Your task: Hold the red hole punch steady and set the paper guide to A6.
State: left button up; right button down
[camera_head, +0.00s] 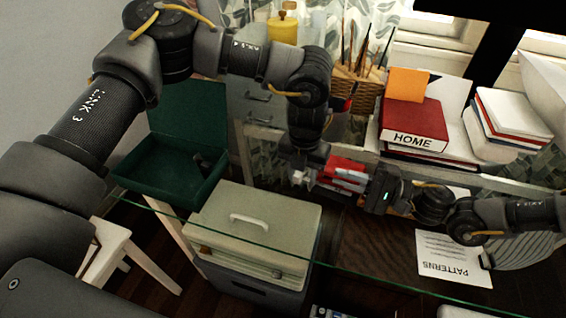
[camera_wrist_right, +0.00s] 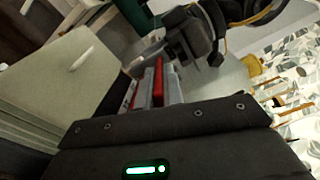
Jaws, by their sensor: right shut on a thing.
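The red hole punch (camera_head: 347,165) is over the glass table, in the middle of the head view. My right gripper (camera_head: 346,180) comes from the right and is shut on it. In the right wrist view, red parts of the punch (camera_wrist_right: 158,82) show between and beside the grey fingers. My left gripper (camera_head: 303,177) reaches down to the punch's left end, very close to it. Whether it touches the punch or its paper guide, and whether its fingers are open, cannot be made out. The guide and its size marks are not legible.
An open green box (camera_head: 172,170) stands at the left on the glass tabletop. A PATTERNS sheet (camera_head: 450,262) lies at the right. A pale lidded case (camera_head: 255,222) is below the glass.

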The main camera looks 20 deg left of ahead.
pick_arm(q)
jog(key=a, duration=0.6)
jog(key=shift+w+a+r, duration=0.1)
jog(key=shift+w+a, duration=0.2)
notch_tip(320, 180, up, 12)
jog(key=shift+s+a, duration=0.3)
jog(key=shift+a, duration=0.15)
jog(key=shift+r, duration=0.1)
